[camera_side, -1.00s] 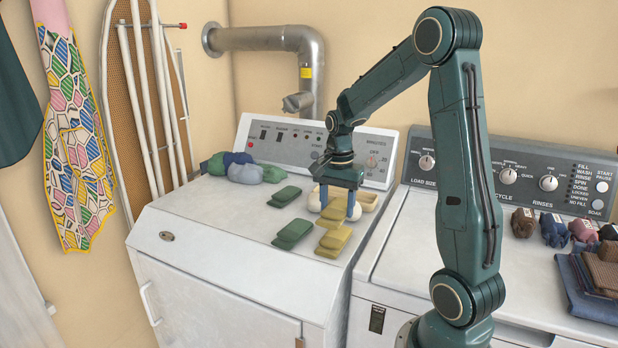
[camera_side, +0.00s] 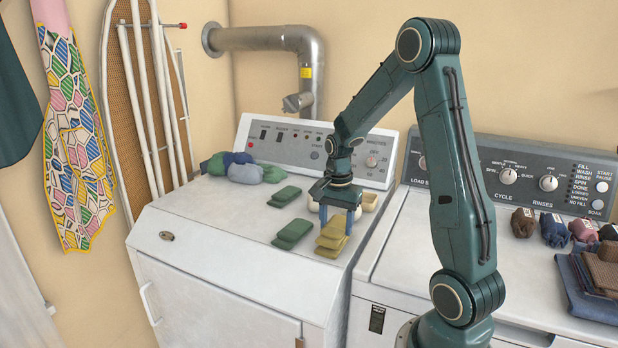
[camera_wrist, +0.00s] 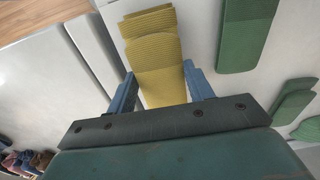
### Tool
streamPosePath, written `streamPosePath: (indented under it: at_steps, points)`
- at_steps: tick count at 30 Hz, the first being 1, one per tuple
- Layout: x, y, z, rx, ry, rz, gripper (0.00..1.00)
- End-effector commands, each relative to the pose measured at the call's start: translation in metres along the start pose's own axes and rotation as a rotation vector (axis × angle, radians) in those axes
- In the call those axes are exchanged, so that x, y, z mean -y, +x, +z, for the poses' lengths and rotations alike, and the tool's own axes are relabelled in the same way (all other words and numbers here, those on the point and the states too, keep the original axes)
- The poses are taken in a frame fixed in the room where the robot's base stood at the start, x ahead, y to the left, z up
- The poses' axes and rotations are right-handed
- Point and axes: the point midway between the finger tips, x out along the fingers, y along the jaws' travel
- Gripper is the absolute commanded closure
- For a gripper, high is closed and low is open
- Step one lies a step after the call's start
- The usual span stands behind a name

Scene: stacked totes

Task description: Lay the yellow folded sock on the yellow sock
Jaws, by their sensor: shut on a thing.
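My gripper (camera_side: 337,218) is shut on the yellow folded sock (camera_side: 334,229), with one blue finger on each side of it. The held sock is right over the yellow sock (camera_side: 329,252) lying near the front right of the white dryer top. The two look stacked; I cannot tell whether they touch fully. In the wrist view the held ribbed sock (camera_wrist: 160,85) lies between the fingers of my gripper (camera_wrist: 158,88). The end of the lower yellow sock (camera_wrist: 147,22) shows beyond it, roughly in line.
Green folded socks (camera_side: 293,233) lie to the left, with another green sock (camera_side: 285,196) behind. Rolled socks (camera_side: 244,173) sit at the back left. A cream sock (camera_side: 369,201) lies behind my gripper. The dryer's front left top (camera_side: 215,225) is clear.

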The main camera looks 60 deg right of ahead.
Motion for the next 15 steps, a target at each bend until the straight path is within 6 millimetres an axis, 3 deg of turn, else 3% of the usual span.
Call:
streamPosePath:
  at_steps: [7, 8, 11, 15]
  points:
    - [-0.0001, 0.0029, 0.0000, 0.001, 0.000, 0.001, 0.70]
    - [0.0000, 0.0032, 0.0000, 0.001, 0.000, 0.001, 0.46]
    - [0.0000, 0.0029, 0.0000, 0.000, 0.000, 0.000, 0.27]
    - [0.0000, 0.0028, 0.0000, 0.000, 0.000, 0.000, 0.26]
